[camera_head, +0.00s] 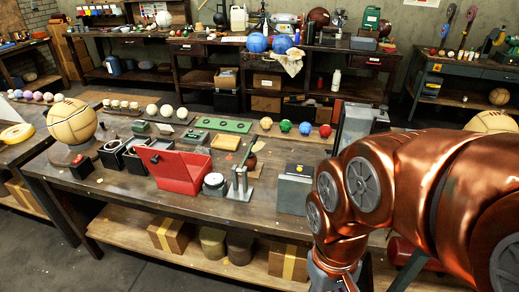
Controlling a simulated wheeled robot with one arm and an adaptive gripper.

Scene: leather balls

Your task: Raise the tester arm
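A small metal stand (239,184) with an upright post stands near the front edge of the middle workbench. It looks like the tester, and a slim angled bar (246,157) beside the top of its post may be its arm. I cannot tell the bar's exact angle or whether it is hinged. My copper arm fills the right side and bends down past the bench front. My gripper is not visible; the arm's lower end runs out at the bottom edge, right of the stand.
A tan ball (72,121) sits at the bench's left end. Coloured balls (305,128) line the back.

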